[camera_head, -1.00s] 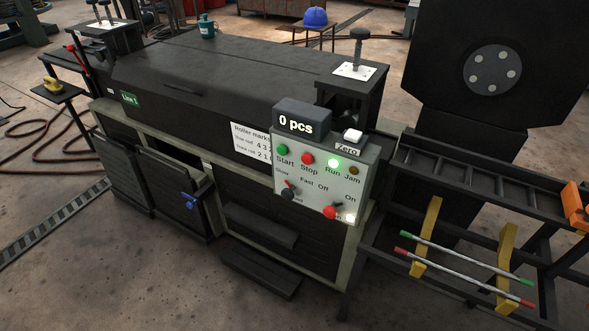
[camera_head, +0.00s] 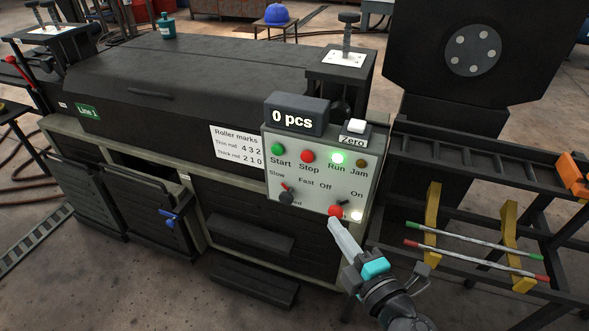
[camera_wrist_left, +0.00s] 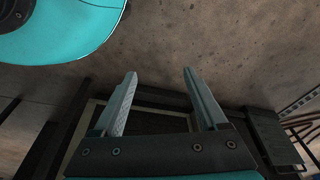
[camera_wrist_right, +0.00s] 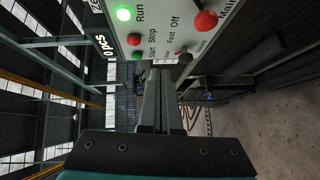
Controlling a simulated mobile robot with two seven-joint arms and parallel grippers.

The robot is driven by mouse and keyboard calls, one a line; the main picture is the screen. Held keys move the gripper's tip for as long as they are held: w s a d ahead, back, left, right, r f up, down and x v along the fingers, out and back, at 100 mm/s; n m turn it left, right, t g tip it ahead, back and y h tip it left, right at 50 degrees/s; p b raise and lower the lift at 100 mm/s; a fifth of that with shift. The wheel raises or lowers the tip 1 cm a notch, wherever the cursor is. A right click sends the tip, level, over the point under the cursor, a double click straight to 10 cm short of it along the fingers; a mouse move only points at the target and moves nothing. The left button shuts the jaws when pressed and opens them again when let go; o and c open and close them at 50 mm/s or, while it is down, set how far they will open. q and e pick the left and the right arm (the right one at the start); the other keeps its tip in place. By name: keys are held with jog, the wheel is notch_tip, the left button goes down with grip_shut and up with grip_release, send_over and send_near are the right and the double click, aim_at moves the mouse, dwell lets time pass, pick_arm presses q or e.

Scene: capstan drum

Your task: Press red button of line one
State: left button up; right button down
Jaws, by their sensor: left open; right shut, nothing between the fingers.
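The Line 1 control panel (camera_head: 270,180) is on the front right of the dark machine. Its red Stop button (camera_head: 307,156) sits beside the green Start button (camera_head: 279,149); Stop also shows in the right wrist view (camera_wrist_right: 138,39). A second red button or knob (camera_head: 335,211) is at the lower right, by the On/Off switch, and shows in the right wrist view (camera_wrist_right: 206,20). My right gripper (camera_head: 335,224) is shut and empty, its tips just below this lower red one in the head view; contact cannot be told. My left gripper (camera_wrist_left: 160,78) is open and empty, outside the head view.
The green Run lamp (camera_head: 337,158) is lit. A counter (camera_head: 297,114) reads 0 pcs, beside a white Zero button (camera_head: 356,126). A dark rack (camera_head: 470,180) with yellow holders and two rods (camera_head: 465,251) stands to the right. Open floor lies in front.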

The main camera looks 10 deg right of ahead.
aim_at(302, 158)
pick_arm(q)
jog(key=shift+w+a+r, duration=0.25)
jog(key=shift+w+r, duration=0.15)
jog(key=shift+r, duration=0.05)
pick_arm(e)
jog(key=shift+n+t+y, duration=0.4)
jog(key=shift+n+t, duration=0.1)
jog(key=shift+n, duration=0.2)
jog(key=r, duration=0.1)
jog(key=a+r, duration=0.2)
jog(key=r, duration=0.1)
jog(key=shift+a+r, duration=0.1)
jog(key=shift+w, duration=0.15)
